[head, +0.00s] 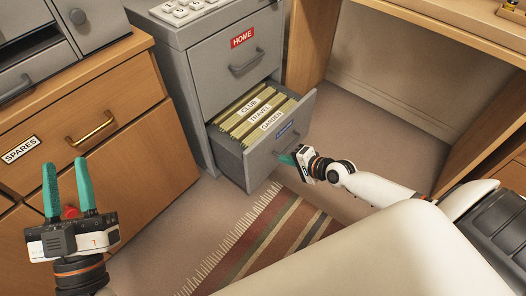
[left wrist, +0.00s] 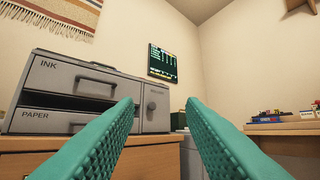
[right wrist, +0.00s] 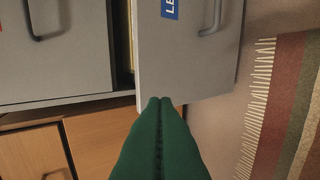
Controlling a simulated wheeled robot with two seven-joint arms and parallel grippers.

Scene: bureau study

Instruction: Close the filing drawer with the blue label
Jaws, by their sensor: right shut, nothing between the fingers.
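The grey filing drawer (head: 262,161) with the blue label (head: 286,130) is pulled out at the bottom of the grey cabinet. Folders marked CLUB, TRAVEL and GARDEN stand in it. In the right wrist view the drawer front (right wrist: 190,55) appears turned, with part of the blue label (right wrist: 169,9) and its handle (right wrist: 212,18). My right gripper (head: 287,158) is shut and empty, close to the drawer front at its right side; its tips (right wrist: 160,101) overlap the panel's edge, and I cannot tell whether they touch. My left gripper (head: 67,176) is open and empty, far left of the drawer.
The HOME drawer (head: 237,62) above is shut. A wooden cabinet (head: 135,150) with a SPARES label stands left, a desk (head: 460,32) right. A striped rug (head: 270,240) lies in front. In the left wrist view a grey INK and PAPER unit (left wrist: 85,82) stands on wood.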

